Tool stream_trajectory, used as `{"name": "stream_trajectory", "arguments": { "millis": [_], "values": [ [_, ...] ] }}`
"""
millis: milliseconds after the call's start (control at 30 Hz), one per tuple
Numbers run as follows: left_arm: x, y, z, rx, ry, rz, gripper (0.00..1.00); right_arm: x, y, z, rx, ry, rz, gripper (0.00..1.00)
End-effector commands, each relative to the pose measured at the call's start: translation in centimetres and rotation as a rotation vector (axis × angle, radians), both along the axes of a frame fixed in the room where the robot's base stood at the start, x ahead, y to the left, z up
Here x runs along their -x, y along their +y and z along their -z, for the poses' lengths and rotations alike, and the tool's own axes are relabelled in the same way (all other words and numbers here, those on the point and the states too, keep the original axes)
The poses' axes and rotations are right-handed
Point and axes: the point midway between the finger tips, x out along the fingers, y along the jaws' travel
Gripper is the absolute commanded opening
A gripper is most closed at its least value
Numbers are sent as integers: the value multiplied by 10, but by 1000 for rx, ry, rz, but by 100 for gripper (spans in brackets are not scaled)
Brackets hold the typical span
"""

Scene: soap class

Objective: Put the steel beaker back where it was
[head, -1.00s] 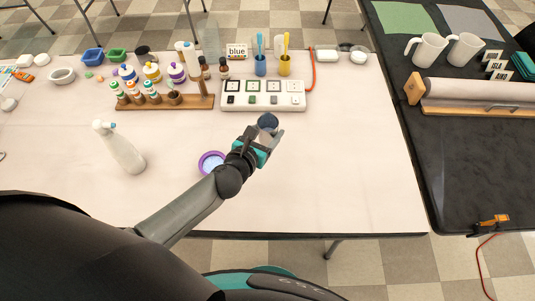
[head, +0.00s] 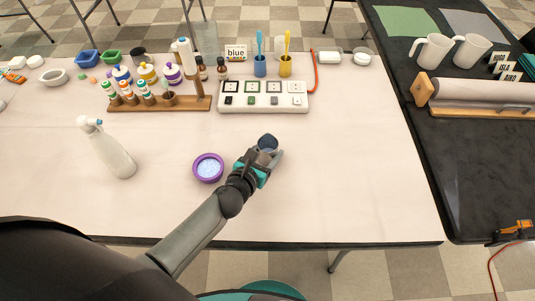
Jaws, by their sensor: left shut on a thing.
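My left gripper (head: 266,160) is shut on the steel beaker (head: 267,143), near the middle front of the white table. The beaker shows a dark round mouth, and its lower part is hidden by my gripper. I cannot tell whether its base touches the table. A purple bowl (head: 208,168) with pale blue contents sits just left of the gripper. My right gripper is not in view.
A white spray bottle (head: 106,148) stands at left. A wooden rack (head: 160,104) with small bottles and a white panel (head: 264,96) with several square pads lie farther back. A blue cup (head: 260,66) and yellow cup (head: 285,66) stand behind. The table right of my gripper is clear.

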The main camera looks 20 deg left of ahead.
Motion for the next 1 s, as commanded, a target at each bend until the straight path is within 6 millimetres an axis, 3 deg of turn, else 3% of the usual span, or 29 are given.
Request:
{"name": "stream_trajectory", "arguments": {
  "millis": [333,367,600,1000],
  "values": [
    [0,0,3,0,-2,0,0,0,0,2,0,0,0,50],
    [0,0,2,0,-1,0,68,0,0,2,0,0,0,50],
    [0,0,1,1,-1,1,95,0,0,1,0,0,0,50],
    [5,0,-4,0,0,1,95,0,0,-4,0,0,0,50]
  ]
}}
